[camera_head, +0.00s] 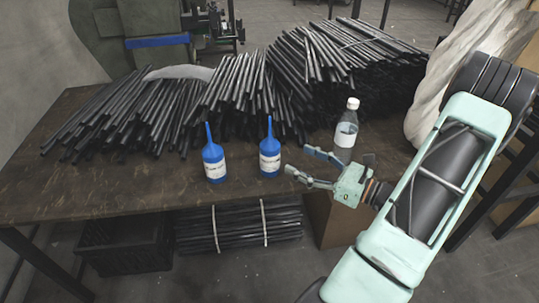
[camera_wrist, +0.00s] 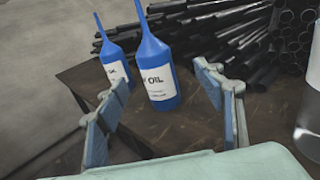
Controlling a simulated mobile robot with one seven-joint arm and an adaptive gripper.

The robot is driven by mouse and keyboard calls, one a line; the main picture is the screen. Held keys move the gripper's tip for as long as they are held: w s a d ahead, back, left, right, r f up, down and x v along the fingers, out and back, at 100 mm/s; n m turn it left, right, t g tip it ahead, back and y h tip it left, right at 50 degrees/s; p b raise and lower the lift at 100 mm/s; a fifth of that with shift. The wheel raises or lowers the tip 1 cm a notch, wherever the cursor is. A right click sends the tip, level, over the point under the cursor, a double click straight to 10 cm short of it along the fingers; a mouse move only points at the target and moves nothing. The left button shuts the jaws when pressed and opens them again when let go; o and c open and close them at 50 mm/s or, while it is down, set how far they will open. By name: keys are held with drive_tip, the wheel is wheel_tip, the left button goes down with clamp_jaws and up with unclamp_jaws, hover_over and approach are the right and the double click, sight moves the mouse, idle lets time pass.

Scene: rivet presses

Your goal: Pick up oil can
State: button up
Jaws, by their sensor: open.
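Two blue oil cans with long thin spouts and white labels stand upright on the table. The left oil can (camera_head: 214,160) and the right oil can (camera_head: 270,156) are a short way apart. In the wrist view, the nearer oil can (camera_wrist: 157,72) shows between my fingers, a little beyond their tips, with "OIL" readable on its label. The other oil can (camera_wrist: 113,62) is behind it to the left. My gripper (camera_head: 297,164) is open and empty, to the right of the right oil can and pointing towards it; it also shows in the wrist view (camera_wrist: 160,95).
A clear bottle with a white cap (camera_head: 347,124) stands just behind my gripper. Piles of black rods (camera_head: 240,90) cover the back of the wooden table (camera_head: 120,190). The table's front strip left of the cans is clear. A black crate (camera_head: 125,246) is below.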

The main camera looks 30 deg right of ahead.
sight(278, 153)
drive_tip(key=x, duration=0.4)
drive_tip(key=shift+w+a+b, duration=0.3)
drive_tip(key=x, duration=0.3)
drive_tip(key=b+x, duration=0.1)
drive_tip(key=x, duration=0.1)
drive_tip(key=shift+w+a, duration=0.1)
drive_tip(key=shift+a, duration=0.4)
drive_tip(key=c, duration=1.5)
